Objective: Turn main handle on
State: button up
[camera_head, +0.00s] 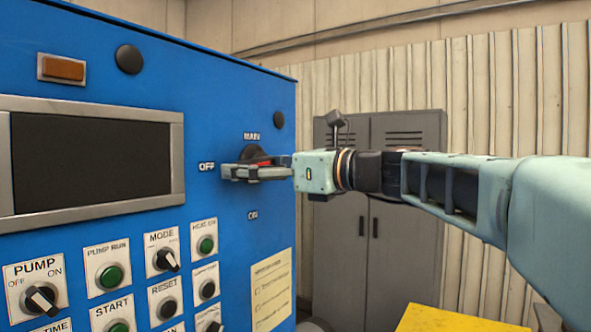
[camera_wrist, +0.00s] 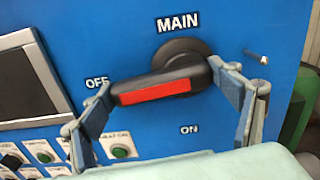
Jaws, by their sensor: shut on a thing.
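The main handle (camera_head: 257,154) is a black rotary lever on the blue panel, under the word MAIN. In the wrist view the main handle (camera_wrist: 155,92) shows a red stripe and points left, dipping slightly, with its tip by the OFF label (camera_wrist: 97,83). The ON label (camera_wrist: 190,129) is below its hub. My gripper (camera_head: 228,172) is at the handle and hides much of it in the head view. Its fingers (camera_wrist: 166,86) are shut on the handle, one at the lever's left tip and one at its right end by the hub.
The blue panel (camera_head: 220,100) carries a dark screen (camera_head: 90,158) and several knobs and buttons below and left of the handle. A paper label (camera_head: 271,290) is lower right. Grey lockers (camera_head: 405,230) stand behind my arm. A yellow surface (camera_head: 450,320) is at the bottom right.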

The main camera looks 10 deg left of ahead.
jog(key=f+n+b, duration=0.1)
jog(key=n+b, duration=0.2)
jog(key=shift+w+f, duration=0.1)
jog(key=shift+f, duration=0.1)
jog(key=n+b, duration=0.2)
jog(key=n, duration=0.1)
jog(key=f+n+b, duration=0.1)
jog(key=shift+w+d+n+b, duration=0.15)
jog(key=shift+w+n+b, duration=0.15)
jog(key=shift+n, duration=0.1)
jog(key=shift+w+d+f+n+b, duration=0.15)
jog(key=shift+w+n+b, duration=0.2)
jog(key=shift+n+b, duration=0.85)
jog(key=shift+w+d+n+b, duration=0.15)
jog(key=shift+w+n+b, duration=0.25)
jog(key=shift+n, duration=1.45)
jog(key=shift+w+d+f+n+b, duration=0.2)
jog(key=shift+n+b, duration=0.7)
jog(key=shift+n, duration=0.65)
jog(key=shift+r, duration=0.2)
jog(key=o, duration=1.7)
